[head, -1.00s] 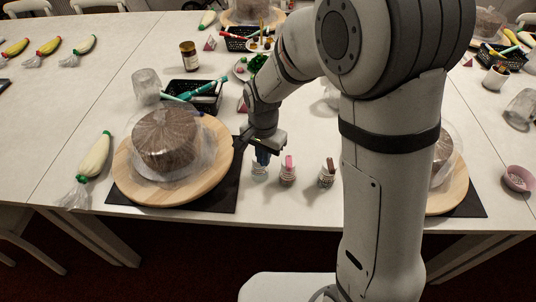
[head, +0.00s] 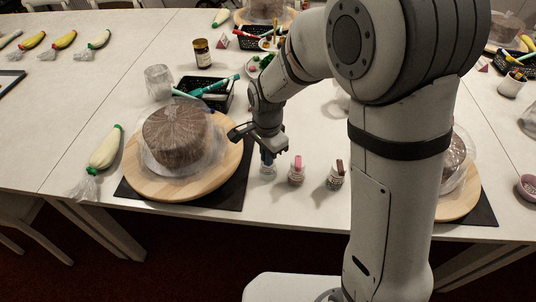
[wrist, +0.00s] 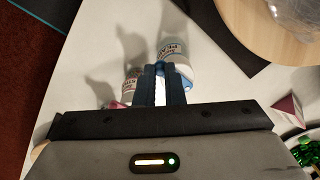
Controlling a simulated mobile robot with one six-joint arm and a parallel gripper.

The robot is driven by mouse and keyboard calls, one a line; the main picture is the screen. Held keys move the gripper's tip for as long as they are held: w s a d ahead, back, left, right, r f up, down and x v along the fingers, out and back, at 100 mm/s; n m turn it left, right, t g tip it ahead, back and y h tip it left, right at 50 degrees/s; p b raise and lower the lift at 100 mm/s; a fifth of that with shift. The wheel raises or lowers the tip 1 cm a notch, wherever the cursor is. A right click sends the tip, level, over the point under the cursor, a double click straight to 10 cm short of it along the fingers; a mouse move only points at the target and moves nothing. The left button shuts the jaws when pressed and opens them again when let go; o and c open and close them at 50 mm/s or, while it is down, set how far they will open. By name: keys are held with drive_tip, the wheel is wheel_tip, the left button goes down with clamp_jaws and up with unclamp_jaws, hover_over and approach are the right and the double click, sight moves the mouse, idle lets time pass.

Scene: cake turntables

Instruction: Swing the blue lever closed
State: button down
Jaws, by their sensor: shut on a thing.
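A small jar (head: 267,171) with a pale label stands on the white table, right of the left cake turntable (head: 205,184). Its blue lever (head: 266,157) shows at the top, just under my gripper (head: 267,149). In the wrist view the labelled jar (wrist: 176,52) lies beyond my fingers, and a bit of the blue lever (wrist: 186,84) shows beside the right finger. My gripper (wrist: 160,84) points down at the jar and is shut on the blue lever. The fingers hide most of the lever, so its angle is unclear.
A jar with a pink top (head: 296,172) and a jar with a dark top (head: 336,176) stand close by to the right. A wrapped cake (head: 176,137) sits on the left turntable. A black basket (head: 216,97) with pens is behind.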

drive_tip(key=c, duration=1.5)
unclamp_jaws()
drive_tip(key=shift+r, duration=0.1)
wheel_tip(320, 180, up, 7)
drive_tip(key=shift+r, duration=0.35)
drive_tip(key=s+d+r+n+t, duration=0.1)
drive_tip(key=s+d+r+n, duration=0.2)
drive_tip(key=s+d, duration=0.4)
drive_tip(key=s+d+r+n+t, duration=0.1)
drive_tip(key=s+d+r+n, duration=0.2)
drive_tip(key=d, duration=0.9)
drive_tip(key=s+n+p, duration=0.1)
drive_tip(key=s+n, duration=0.2)
drive_tip(key=s, duration=0.1)
drive_tip(key=shift+s+r+n, duration=0.2)
drive_tip(key=shift+r+n, duration=0.1)
